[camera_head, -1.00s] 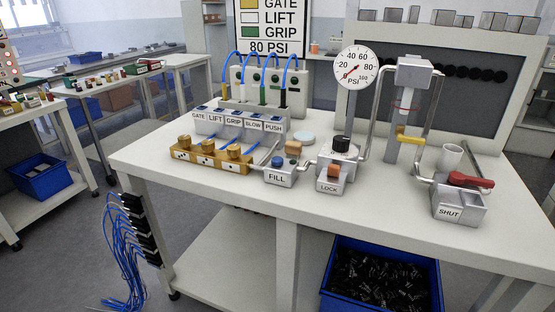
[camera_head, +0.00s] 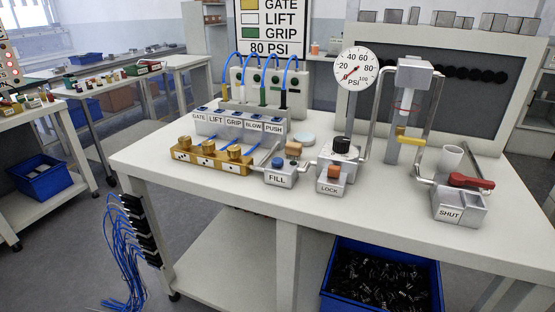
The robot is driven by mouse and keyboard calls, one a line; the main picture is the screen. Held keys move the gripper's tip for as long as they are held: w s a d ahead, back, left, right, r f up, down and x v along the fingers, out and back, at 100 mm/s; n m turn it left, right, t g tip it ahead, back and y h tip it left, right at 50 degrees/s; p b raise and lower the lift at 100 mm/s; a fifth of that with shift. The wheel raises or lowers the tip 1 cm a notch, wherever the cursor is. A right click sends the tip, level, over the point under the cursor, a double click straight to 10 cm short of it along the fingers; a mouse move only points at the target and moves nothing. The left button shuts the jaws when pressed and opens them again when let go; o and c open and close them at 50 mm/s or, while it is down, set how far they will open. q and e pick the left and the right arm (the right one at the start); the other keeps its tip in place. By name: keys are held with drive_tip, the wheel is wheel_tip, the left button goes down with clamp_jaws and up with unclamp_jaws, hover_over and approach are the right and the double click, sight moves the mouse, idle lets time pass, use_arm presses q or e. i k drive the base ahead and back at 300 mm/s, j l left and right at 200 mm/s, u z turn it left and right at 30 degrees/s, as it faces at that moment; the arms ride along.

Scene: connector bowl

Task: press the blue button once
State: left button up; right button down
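The blue button (camera_head: 277,162) sits on top of a small grey box (camera_head: 281,176) labelled FILL, on the workbench (camera_head: 230,190) near the middle of the view. Nothing touches or covers the button. A small tan block-like part (camera_head: 293,148) stands just behind it to the right. Neither of my grippers shows in the view.
Left of the button is a brass block (camera_head: 210,160) with several knobs. Right are the LOCK box (camera_head: 334,182) with an orange button, a PSI gauge (camera_head: 356,67) and the SHUT box (camera_head: 458,203) with a red lever. The bench front is clear.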

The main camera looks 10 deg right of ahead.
sight(276, 162)
drive_tip(key=i+j+z, duration=0.75)
drive_tip(key=i, duration=0.2)
